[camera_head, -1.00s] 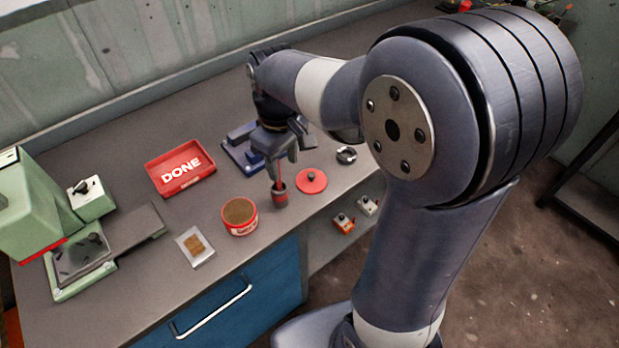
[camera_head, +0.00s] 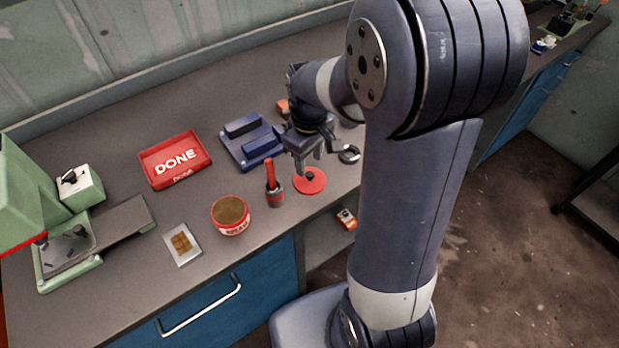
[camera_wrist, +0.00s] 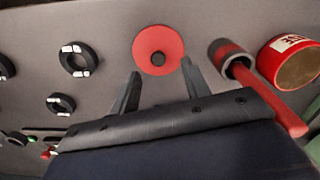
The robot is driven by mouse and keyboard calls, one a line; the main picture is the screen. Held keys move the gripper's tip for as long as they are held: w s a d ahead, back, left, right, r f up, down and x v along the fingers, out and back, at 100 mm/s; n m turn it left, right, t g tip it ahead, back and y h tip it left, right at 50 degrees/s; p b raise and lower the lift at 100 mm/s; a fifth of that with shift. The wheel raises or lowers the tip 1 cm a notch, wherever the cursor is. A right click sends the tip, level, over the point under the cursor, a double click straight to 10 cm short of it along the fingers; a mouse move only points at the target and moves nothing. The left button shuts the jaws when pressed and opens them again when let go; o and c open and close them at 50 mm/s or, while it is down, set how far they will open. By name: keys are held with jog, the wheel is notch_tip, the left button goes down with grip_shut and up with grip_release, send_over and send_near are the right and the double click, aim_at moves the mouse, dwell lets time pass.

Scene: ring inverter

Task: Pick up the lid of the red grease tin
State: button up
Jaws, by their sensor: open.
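The red lid (camera_head: 311,184) is a flat round disc with a dark knob in its middle, lying on the bench near the front edge. It also shows in the wrist view (camera_wrist: 150,42), just beyond the fingertips. The open red grease tin (camera_head: 231,217), full of brown grease, stands to the left on the bench; part of it shows in the wrist view (camera_wrist: 291,64). My gripper (camera_head: 310,166) is open and empty, above the lid's far side. In the wrist view its two fingers (camera_wrist: 163,78) point toward the lid, with the knob between their lines and apart from them.
A red-handled brush in a small pot (camera_head: 273,190) stands close left of the lid. A dark ring (camera_head: 349,154) lies to the right. A blue fixture (camera_head: 252,146) and a red DONE tray (camera_head: 174,161) stand behind.

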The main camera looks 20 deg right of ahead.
aim_at(310, 174)
jog(key=shift+d+f, duration=0.15)
jog(key=shift+f, duration=2.2)
jog(key=shift+c, duration=0.5)
grip_shut()
